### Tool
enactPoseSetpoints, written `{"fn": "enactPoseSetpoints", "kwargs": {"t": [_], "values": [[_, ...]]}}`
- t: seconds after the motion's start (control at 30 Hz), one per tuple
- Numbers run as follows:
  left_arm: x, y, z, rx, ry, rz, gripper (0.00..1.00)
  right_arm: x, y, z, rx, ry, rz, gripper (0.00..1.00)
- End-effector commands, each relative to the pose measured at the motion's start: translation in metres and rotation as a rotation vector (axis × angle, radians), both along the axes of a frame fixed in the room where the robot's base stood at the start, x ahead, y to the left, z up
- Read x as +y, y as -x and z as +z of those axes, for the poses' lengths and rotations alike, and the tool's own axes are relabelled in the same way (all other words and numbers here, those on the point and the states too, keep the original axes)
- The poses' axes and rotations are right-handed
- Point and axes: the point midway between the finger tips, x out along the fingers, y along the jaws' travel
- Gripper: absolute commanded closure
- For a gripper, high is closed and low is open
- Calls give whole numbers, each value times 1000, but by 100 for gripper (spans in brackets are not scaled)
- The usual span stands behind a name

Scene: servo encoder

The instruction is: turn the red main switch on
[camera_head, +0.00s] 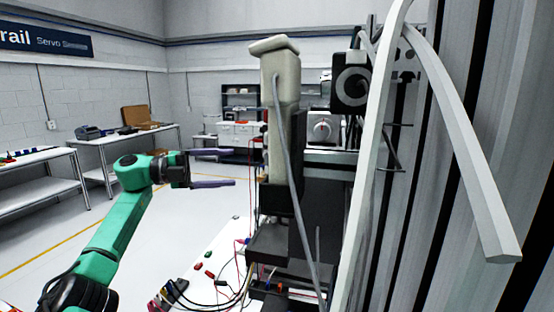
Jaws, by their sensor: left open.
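My left gripper (243,166) reaches in from the left on a green arm. Its two long dark fingers are spread apart and point right, with nothing between them. The fingertips are close to the left side of a tall beige and black upright unit (284,85) in the picture; whether they touch it I cannot tell. I cannot clearly make out the red main switch; a thin reddish trace at the upright unit's left edge is too small to identify. My right gripper is not in view.
Wires and small coloured parts lie on a white bench (215,238) below the gripper. A black equipment box (351,83) and pale strips (375,130) crowd the right. Side tables (125,140) stand at the back left. Open floor lies between them and the bench.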

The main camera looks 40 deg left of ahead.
Motion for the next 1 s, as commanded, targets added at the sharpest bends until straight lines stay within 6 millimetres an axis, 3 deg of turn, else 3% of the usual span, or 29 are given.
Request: {"fn": "enactPoseSetpoints", "kwargs": {"t": [0.17,0.3,0.53,0.7,0.93,0.97,1.0], "values": [[-20,-24,6,3,-1,-5,18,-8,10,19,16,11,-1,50],[-44,-54,8,4,-2,-5,18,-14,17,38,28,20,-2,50],[-79,-97,6,1,-3,-5,18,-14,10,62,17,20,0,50],[-88,-110,2,0,-1,-1,18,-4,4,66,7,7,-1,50],[-89,-111,0,1,-1,1,18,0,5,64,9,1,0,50],[-89,-111,0,1,-1,1,25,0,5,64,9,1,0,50],[-89,-111,0,1,-1,1,40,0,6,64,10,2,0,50]]}}
